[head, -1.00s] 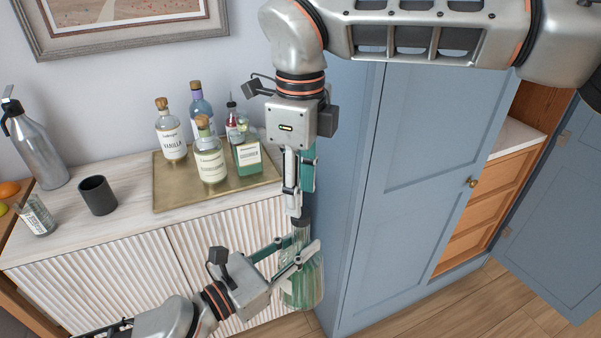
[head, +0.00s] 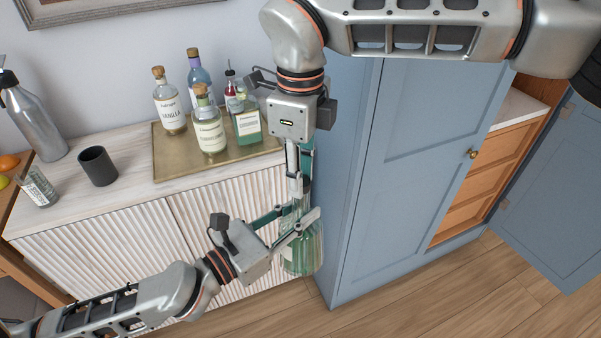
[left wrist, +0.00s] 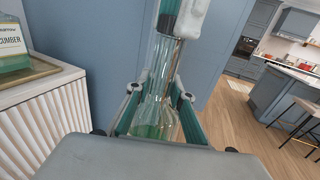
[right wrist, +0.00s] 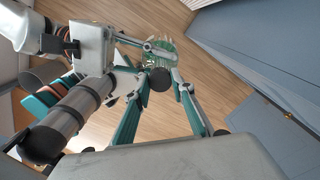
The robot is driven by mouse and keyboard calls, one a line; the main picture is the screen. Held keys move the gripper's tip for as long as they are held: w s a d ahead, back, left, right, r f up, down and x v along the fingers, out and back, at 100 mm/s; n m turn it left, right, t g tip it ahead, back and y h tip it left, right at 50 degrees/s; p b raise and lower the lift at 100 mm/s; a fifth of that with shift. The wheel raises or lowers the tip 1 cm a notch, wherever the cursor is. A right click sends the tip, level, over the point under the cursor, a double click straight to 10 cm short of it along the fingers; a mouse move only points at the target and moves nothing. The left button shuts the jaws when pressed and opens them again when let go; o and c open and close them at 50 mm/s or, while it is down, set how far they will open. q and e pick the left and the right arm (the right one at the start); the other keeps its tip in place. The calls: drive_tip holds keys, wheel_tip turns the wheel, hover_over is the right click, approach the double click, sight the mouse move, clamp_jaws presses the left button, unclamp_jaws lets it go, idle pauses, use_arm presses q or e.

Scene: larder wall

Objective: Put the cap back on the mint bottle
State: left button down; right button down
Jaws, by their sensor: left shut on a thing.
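The mint bottle (head: 303,258), clear glass with green liquid, is upright in the head view beside the blue cabinet. My left gripper (head: 296,222) is shut on it. Its narrow neck (left wrist: 160,62) rises in the left wrist view, and its top is hidden behind my right fingertips. My right gripper (head: 294,193) points straight down over the bottle mouth. In the right wrist view the round black cap (right wrist: 160,79) sits between its fingers, in line with the bottle. I cannot tell whether these fingers press on the cap, or whether the cap is seated on the neck.
A brass tray (head: 178,166) with several bottles stands on the sideboard (head: 105,206). A dark cup (head: 98,166), a glass (head: 38,187) and a grey siphon bottle (head: 35,120) are at the left. The blue cabinet (head: 350,200) is close on the right.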

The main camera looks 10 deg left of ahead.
drive_tip(key=c, duration=1.6)
unclamp_jaws()
drive_tip(key=shift+c, duration=0.2)
drive_tip(key=shift+r, duration=0.15)
wheel_tip(320, 180, up, 12)
